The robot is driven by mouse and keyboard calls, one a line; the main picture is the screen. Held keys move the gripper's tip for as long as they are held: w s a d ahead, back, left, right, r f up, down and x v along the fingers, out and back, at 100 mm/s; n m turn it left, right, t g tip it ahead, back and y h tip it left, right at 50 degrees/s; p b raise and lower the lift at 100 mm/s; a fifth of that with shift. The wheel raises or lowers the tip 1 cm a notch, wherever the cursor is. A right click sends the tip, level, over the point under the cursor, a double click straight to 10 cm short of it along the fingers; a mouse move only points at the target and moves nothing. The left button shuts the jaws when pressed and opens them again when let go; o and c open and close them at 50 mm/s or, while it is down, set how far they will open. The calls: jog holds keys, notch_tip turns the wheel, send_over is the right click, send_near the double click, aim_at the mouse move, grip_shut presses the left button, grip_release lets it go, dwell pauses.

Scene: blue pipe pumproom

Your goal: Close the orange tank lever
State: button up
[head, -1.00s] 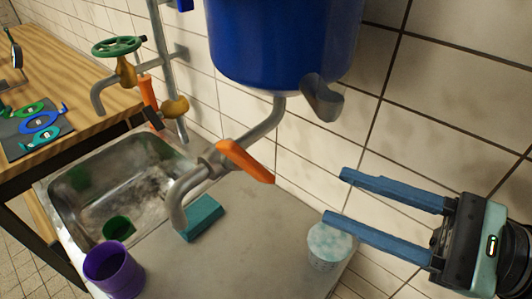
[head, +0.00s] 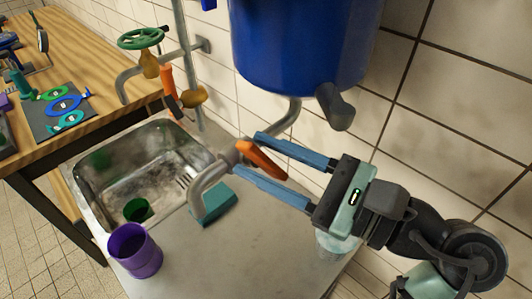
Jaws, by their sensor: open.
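The orange tank lever (head: 262,160) sits on the grey tap pipe (head: 208,184) that comes from under the blue tank (head: 295,45). The lever slants down to the right, away from the spout and across the pipe's line. My gripper (head: 246,154) is open, with one blue finger above the lever and one below it. The lever lies between the fingers in the picture. I cannot tell whether either finger touches it.
A steel sink (head: 150,165) is at the left. A purple cup (head: 135,250) and a teal block (head: 214,203) stand on the counter (head: 230,255). A green valve wheel (head: 141,38) and another orange lever (head: 167,84) are behind. A tiled wall is at the right.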

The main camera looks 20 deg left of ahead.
grip_shut()
jog(key=shift+f, duration=0.1)
jog(key=shift+f+m+t, duration=0.1)
jog(key=shift+m+t, duration=0.3)
jog(key=shift+m, duration=0.6)
jog(key=shift+m+t, duration=1.3)
jog(key=shift+m, duration=1)
